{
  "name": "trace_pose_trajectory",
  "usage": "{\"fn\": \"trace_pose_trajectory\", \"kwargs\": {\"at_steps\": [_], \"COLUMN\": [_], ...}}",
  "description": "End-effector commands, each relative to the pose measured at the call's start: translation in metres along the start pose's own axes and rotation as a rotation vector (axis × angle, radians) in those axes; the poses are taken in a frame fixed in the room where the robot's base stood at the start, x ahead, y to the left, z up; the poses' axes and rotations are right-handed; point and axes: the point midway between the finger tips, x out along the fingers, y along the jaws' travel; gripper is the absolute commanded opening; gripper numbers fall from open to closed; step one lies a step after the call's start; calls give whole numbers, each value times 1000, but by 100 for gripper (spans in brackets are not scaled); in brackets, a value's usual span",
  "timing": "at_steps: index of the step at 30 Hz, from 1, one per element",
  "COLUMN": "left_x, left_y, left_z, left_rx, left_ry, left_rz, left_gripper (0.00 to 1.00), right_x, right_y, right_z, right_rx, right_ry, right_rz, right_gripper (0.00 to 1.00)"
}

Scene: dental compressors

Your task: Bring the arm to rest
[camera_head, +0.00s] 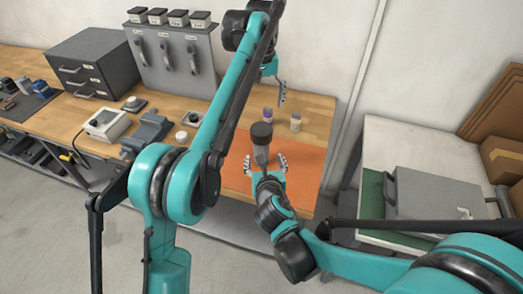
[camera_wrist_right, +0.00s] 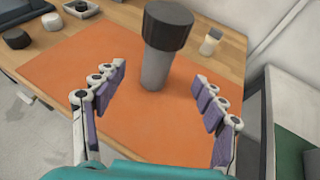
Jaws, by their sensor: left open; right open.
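My left gripper (camera_head: 277,84) hangs high over the back of the wooden bench, near the wall, and holds nothing that I can see. My right gripper (camera_head: 267,163) is open low over the orange mat (camera_head: 305,168). A grey cylinder with a wide black cap (camera_head: 261,148) stands upright on the mat just beyond it. In the right wrist view the cylinder (camera_wrist_right: 157,65) stands ahead of the spread fingers (camera_wrist_right: 160,105), with clear gaps on both sides. The gripper does not touch it there.
Small bottles (camera_head: 295,122) stand behind the mat. A grey case (camera_head: 440,195) lies on the right-hand table.

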Motion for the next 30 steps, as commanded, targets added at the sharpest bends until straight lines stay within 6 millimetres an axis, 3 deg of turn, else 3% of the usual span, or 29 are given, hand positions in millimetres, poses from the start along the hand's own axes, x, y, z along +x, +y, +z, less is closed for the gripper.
{"fn": "trace_pose_trajectory", "kwargs": {"at_steps": [8,13,17,22,26,30], "left_x": [0,-8,-17,-15,-2,25], "left_y": [0,-16,-45,-87,-117,-145], "left_z": [0,10,32,76,116,162], "left_rx": [0,1,7,19,28,37], "left_ry": [1,34,103,214,302,396], "left_rz": [0,12,31,52,59,59], "left_gripper": [86,86,86,86,86,86], "right_x": [0,-5,-18,-43,-67,-96], "right_y": [-1,-19,-52,-94,-119,-139], "right_z": [0,1,-2,-11,-21,-35], "right_rx": [4,180,536,1095,1520,1974], "right_ry": [1,30,79,123,128,106], "right_rz": [-1,-33,-103,-231,-342,-476], "right_gripper": [71,71,71,71,71,71]}}
